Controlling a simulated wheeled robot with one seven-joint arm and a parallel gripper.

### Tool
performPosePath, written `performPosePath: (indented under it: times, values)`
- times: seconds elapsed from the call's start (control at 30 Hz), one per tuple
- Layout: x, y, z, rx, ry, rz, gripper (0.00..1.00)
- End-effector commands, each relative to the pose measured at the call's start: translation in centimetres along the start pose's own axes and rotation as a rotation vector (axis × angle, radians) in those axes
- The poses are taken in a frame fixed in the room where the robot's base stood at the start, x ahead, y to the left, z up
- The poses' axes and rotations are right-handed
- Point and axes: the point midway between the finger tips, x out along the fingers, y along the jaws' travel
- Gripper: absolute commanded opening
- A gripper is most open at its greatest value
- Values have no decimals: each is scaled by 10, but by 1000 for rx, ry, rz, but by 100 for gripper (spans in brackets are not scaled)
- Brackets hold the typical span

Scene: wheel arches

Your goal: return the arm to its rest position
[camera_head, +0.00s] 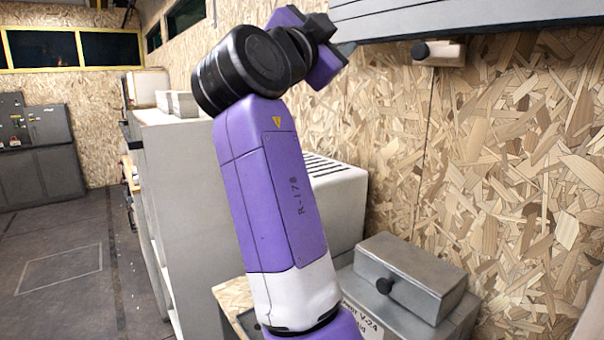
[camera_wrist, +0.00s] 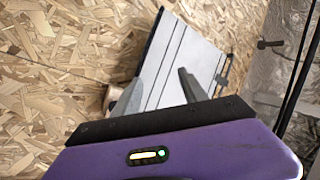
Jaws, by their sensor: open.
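My purple arm rises through the middle of the head view, bent at a black joint near the top. My gripper (camera_head: 335,42) is at the upper end, close in the picture to the left end of a grey slatted unit (camera_head: 465,18) on the wall. Its fingers are mostly hidden there by its own body. In the wrist view my gripper (camera_wrist: 150,88) shows dark fingers spread apart above its purple housing, with nothing held between them. A grey panel (camera_wrist: 178,58) lies behind the fingers; I cannot tell the gap to it.
A grey box with a dark knob (camera_head: 412,275) sits low at right, beside my arm. A tall grey cabinet (camera_head: 182,190) and a vented unit (camera_head: 338,200) stand behind it. Chipboard wall (camera_head: 510,150) closes the right side. Open floor (camera_head: 60,255) lies at left.

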Motion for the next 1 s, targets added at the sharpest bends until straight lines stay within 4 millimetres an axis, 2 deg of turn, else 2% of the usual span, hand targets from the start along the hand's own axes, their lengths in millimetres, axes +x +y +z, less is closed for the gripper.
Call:
performPosePath:
  times: [0.03,0.17,0.27,0.4,0.5,0.6,0.77,1.0]
  values:
    - [-3,7,17,-45,-22,-37,51]
    - [-16,25,60,-167,-73,-151,51]
    - [-32,49,96,-262,-110,-240,51]
    - [-60,90,139,-374,-149,-353,51]
    - [-84,124,164,-438,-170,-422,51]
    - [-109,159,182,-491,-187,-479,51]
    - [-153,216,200,-559,-207,-552,51]
    - [-222,300,202,-627,-230,-617,51]
